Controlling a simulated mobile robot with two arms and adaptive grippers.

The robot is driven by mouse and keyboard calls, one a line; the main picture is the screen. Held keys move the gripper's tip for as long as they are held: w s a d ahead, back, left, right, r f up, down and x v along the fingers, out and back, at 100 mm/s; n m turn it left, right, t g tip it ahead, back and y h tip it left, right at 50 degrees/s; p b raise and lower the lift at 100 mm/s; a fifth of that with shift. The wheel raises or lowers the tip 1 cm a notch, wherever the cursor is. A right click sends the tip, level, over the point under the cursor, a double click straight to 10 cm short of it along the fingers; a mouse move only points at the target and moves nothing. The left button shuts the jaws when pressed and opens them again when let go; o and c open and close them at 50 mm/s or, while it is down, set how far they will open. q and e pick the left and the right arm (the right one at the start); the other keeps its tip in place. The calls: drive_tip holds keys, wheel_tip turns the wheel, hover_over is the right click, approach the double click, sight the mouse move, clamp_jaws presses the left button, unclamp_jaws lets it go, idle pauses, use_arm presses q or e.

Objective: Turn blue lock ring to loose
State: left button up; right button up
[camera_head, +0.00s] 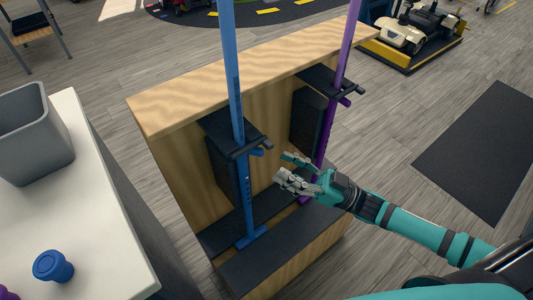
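A blue pole (230,70) stands upright against a wooden stand, held by a dark bracket (250,144). A small blue piece (262,150) sticks out to the right just below the bracket; I cannot tell whether it belongs to the lock ring. The ring's setting is too small to read. A blue cylindrical piece (53,266) with a wider rim stands on the white table at the left. My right gripper (286,169) is open and empty. It is to the right of the blue pole, apart from it, and slightly below the bracket. My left gripper is out of view.
A purple pole (349,40) stands in a similar bracket (332,82) just behind my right gripper. The wooden stand (155,118) has a dark base ledge (275,258). A grey bin (32,135) stands on the white table (110,235). A dark mat (485,150) lies on open floor at right.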

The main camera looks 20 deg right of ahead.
drive_tip(key=x, duration=0.5)
drive_tip(key=shift+w+a+r, duration=0.1)
drive_tip(key=shift+w+a, duration=0.05)
drive_tip(key=shift+a, duration=0.15)
clamp_jaws()
